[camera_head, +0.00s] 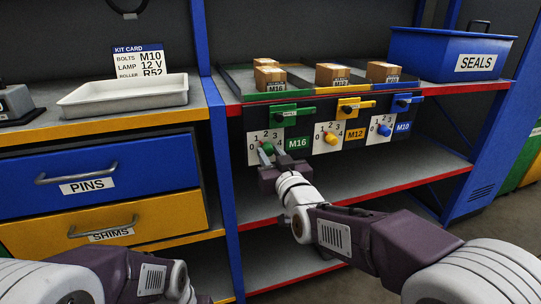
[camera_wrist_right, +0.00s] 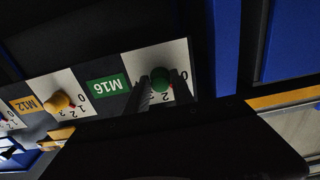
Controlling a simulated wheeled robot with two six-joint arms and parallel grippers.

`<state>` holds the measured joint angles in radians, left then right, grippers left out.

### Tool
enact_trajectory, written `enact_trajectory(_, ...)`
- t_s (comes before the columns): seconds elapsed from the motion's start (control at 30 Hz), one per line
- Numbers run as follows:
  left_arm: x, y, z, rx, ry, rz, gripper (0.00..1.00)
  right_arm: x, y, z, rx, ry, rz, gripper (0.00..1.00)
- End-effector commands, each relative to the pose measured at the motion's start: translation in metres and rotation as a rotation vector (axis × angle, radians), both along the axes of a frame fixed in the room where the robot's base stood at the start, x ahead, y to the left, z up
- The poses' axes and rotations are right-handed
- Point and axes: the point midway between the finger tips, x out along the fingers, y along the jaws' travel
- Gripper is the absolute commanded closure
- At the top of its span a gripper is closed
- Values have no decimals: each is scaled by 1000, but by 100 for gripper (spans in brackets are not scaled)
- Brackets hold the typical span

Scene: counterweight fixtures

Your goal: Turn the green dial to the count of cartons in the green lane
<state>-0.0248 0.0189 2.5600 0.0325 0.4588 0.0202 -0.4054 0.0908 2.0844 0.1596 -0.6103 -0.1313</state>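The green dial (camera_head: 267,147) is a round knob on a white plate numbered 0 to 4, beside the green M16 label (camera_head: 297,141). My right gripper (camera_head: 268,162) is at this plate. In the right wrist view its fingers stand on both sides of the green dial (camera_wrist_right: 160,79), seemingly touching it.
A yellow dial (camera_head: 331,138) and a blue dial (camera_head: 384,130) sit to the right. Green (camera_head: 279,115), yellow (camera_head: 356,105) and blue (camera_head: 403,102) handles jut out above the plates. One carton (camera_head: 332,74) stands in the yellow lane, another (camera_head: 383,71) in the blue. A SEALS bin (camera_head: 430,58) is at right.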

Motion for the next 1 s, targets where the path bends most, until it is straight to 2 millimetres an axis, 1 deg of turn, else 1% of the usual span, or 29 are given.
enact_trajectory(0.23, 0, 0, -1, 0, 0, 0, 64, 0, 0, 0, 13, 4, 0, 100)
enact_trajectory(0.37, 0, 0, -4, 0, 0, 0, 64, 0, 0, -1, 55, 17, 0, 100)
enact_trajectory(1.0, 0, 0, -29, 0, 0, 0, 64, -1, 1, -2, 497, 160, 1, 100)
